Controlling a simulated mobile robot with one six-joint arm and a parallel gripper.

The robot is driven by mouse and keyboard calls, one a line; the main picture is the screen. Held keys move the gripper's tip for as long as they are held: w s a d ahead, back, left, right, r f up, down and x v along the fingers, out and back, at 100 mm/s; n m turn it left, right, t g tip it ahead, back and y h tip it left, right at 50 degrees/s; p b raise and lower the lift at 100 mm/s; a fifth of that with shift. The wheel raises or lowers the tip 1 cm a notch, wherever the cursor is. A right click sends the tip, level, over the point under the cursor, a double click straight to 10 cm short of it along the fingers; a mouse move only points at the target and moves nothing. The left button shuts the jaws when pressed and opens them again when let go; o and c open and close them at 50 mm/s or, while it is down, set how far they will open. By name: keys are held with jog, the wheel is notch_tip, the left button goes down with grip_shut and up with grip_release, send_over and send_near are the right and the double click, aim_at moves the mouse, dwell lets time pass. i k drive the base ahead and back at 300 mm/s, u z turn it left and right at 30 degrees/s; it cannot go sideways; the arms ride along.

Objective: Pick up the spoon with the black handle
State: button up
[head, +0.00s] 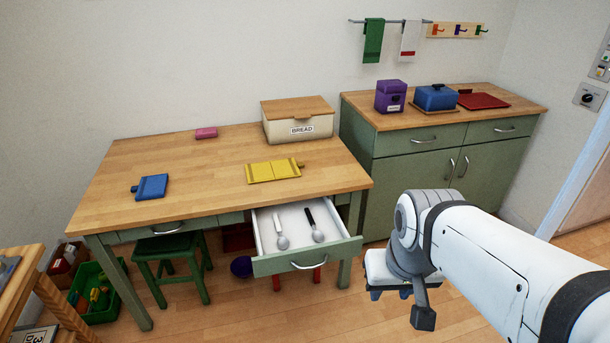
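The spoon with the black handle (311,220) lies in the open drawer (265,234) of the wooden table, its metal bowl toward the drawer front. A second spoon with a white handle (277,226) lies to its left, apart from it. My gripper (390,293) points down in front of the green cabinet, to the right of the drawer and clear of both spoons.
The wooden table (215,167) overhangs the drawer's back. A green stool (170,247) stands under the table. The green cabinet (400,182) stands at right.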

aim_at(318, 235)
jog(key=i, duration=1.4)
jog(key=z, duration=0.05)
